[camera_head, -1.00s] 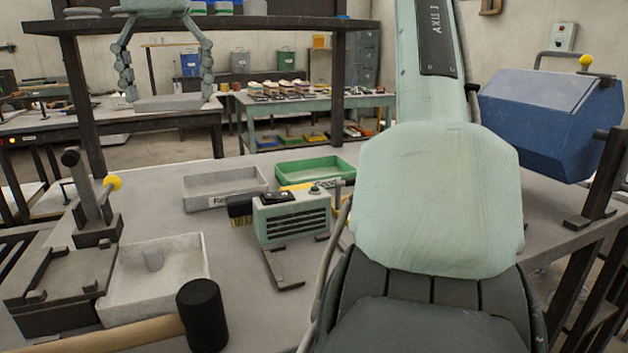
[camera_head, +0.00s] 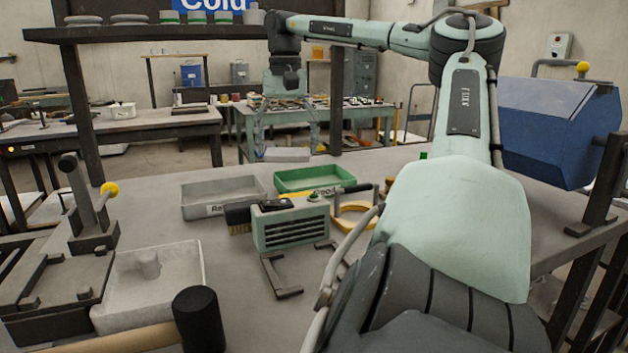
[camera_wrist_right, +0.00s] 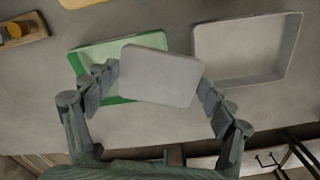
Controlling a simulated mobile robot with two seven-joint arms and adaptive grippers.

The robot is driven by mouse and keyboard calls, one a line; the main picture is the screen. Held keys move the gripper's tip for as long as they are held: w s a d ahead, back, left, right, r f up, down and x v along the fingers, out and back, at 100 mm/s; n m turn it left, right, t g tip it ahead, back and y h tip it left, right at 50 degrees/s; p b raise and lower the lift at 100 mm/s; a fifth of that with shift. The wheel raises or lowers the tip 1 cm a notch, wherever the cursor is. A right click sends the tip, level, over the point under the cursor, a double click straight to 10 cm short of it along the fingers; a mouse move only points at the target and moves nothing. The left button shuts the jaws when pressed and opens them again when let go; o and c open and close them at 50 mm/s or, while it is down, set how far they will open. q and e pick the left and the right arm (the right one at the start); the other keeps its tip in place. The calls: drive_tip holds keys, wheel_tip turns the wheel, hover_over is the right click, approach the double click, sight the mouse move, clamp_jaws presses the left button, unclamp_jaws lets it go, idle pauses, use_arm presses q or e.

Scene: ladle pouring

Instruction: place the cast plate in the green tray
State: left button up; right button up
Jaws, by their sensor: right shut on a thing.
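The cast plate (camera_head: 287,155) is a flat grey slab with rounded corners. My right gripper (camera_head: 288,148) is shut on it, with one finger at each side, and holds it roughly level in the air. The plate also shows in the right wrist view (camera_wrist_right: 160,76). The green tray (camera_head: 316,186) lies on the table; in the head view the plate appears just behind and above it. In the right wrist view the plate covers the right part of the green tray (camera_wrist_right: 84,62), and its right end reaches past the tray's edge. My left gripper is out of view.
A grey tray (camera_head: 224,192) stands left of the green tray. A green-grey slotted box (camera_head: 290,228), a brush (camera_head: 239,218) and a yellow ring (camera_head: 357,216) lie in front. A dark shelf (camera_head: 160,33) spans the back. A blue drum (camera_head: 550,130) stands right.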

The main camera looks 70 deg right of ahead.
drive_tip(key=s+d+f, duration=0.1)
drive_tip(key=d, duration=0.1)
drive_tip(key=s+d+f, duration=0.3)
drive_tip(key=shift+d, duration=0.3)
wheel_tip(320, 180, down, 3)
drive_tip(key=shift+f+b, duration=0.15)
drive_tip(key=shift+b, duration=0.25)
drive_tip(key=shift+f, duration=0.45)
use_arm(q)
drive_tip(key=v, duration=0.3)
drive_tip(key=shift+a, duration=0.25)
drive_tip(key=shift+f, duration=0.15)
use_arm(e)
drive_tip(key=shift+f, duration=0.15)
drive_tip(key=o, duration=1.1)
drive_tip(key=shift+o, duration=1.1)
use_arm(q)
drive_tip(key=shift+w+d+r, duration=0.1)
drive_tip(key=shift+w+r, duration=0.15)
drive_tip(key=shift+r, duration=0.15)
